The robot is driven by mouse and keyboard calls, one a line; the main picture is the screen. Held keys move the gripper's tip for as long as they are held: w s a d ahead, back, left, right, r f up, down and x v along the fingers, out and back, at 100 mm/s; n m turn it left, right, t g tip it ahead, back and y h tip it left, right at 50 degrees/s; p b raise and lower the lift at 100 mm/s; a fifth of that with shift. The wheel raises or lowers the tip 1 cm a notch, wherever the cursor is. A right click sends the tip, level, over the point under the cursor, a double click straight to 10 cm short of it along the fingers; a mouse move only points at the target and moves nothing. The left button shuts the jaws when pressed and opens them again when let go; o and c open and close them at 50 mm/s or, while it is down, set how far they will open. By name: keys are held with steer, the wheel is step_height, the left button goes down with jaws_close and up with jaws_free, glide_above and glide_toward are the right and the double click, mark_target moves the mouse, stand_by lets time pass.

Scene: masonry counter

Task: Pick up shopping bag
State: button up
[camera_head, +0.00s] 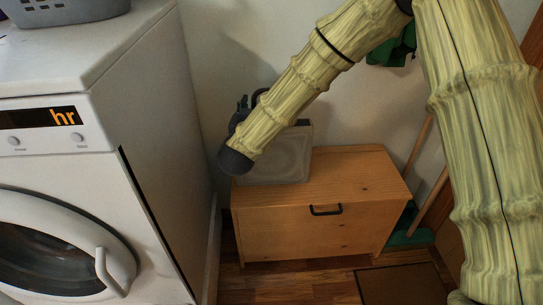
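A grey, boxy thing (290,155) with a paler panel on its front stands on the wooden cabinet against the wall. It may be the shopping bag, but I cannot tell for sure. My arm crosses in front of its upper left part. My gripper (242,108) shows only as small dark parts behind the end of my arm, at the upper left of the grey thing. Its fingertips are hidden, so I cannot tell whether it is open or touches anything. A dark green thing (400,50) shows on the wall, partly behind my arm; its kind is unclear.
The wooden cabinet (320,220) has a dark handle, and its top right is bare. A white washing machine (70,150) fills the left, with a grey basket (60,12) on top. Wooden poles (430,190) and a green thing (410,238) stand right. A brown mat (400,285) lies in front.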

steer(key=shift+w, duration=0.5)
steer(key=shift+c, duration=0.5)
jaws_close()
steer(key=shift+r, duration=0.15)
